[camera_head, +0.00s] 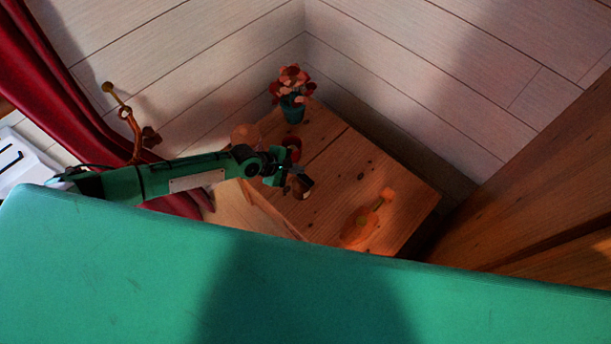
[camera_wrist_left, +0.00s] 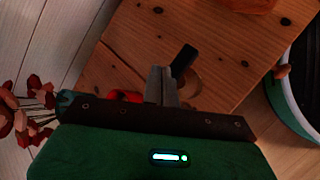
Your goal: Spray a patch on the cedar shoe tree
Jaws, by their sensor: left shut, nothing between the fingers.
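The cedar shoe tree, as far as I can tell, is the long orange-brown piece (camera_head: 360,226) lying on the front right of the wooden tabletop (camera_head: 331,173). In the left wrist view a reddish-brown piece (camera_wrist_left: 247,4), probably the same one, is cut off by the top edge. My left gripper (camera_head: 301,183) is over the left part of the tabletop, left of the shoe tree and apart from it. It is shut and empty; its fingers (camera_wrist_left: 172,80) show in the left wrist view. A small red item (camera_head: 292,144) is beside it, partly hidden. No spray bottle is clearly identifiable. My right gripper is out of view.
A teal pot (camera_head: 292,112) with red flowers stands at the table's back corner. A small brown-and-white round item (camera_head: 297,190) is close by my left gripper. Panelled walls stand behind, a red curtain (camera_head: 62,85) hangs left, and a wooden panel (camera_head: 540,190) rises right.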

